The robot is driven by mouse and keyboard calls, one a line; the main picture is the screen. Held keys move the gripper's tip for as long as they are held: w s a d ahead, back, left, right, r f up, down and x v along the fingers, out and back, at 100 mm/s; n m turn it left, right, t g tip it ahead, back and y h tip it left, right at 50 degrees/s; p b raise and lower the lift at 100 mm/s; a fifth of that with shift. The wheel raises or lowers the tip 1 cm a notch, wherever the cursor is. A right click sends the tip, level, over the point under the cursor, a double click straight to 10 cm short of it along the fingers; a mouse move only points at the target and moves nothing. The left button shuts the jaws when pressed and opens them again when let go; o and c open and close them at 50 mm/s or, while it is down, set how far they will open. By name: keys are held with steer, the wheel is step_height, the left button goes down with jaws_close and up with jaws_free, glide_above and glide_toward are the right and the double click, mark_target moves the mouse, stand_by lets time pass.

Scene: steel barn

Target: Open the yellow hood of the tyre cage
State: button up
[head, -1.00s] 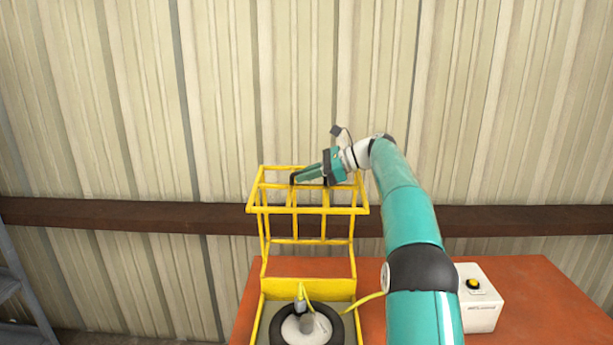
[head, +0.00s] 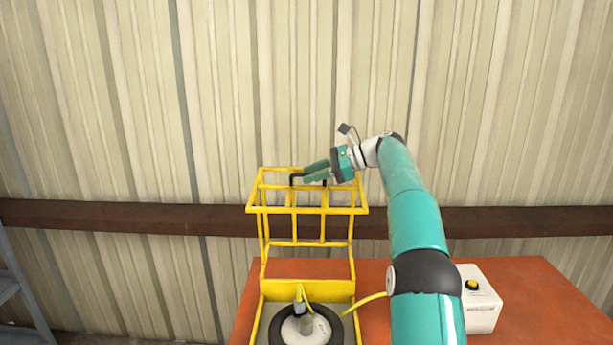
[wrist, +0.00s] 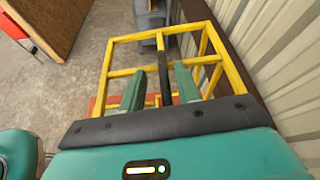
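The yellow hood (head: 307,210) of the tyre cage is a bar frame that stands raised above the back of the cage base (head: 308,289). A tyre (head: 278,329) lies in the base below it. A black handle (head: 292,180) is on the hood's upper part. My gripper (head: 316,172) is at this handle. In the wrist view its two green fingers (wrist: 159,88) are apart. The dark handle bar (wrist: 164,70) shows between them, with gaps on both sides. The hood's yellow bars (wrist: 138,72) show beyond the fingers. Contact with the handle cannot be told.
The cage stands on an orange-red table (head: 545,300). A white box (head: 480,312) with a yellow-and-black button is on the right. A yellow hose (head: 368,302) runs by the tyre. A corrugated wall with a brown beam (head: 130,217) is close behind. A grey ladder-like frame (head: 14,275) stands left.

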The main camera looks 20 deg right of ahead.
steer(key=v, duration=0.5)
steer(key=shift+r, duration=0.1)
steer(key=shift+d, duration=0.15)
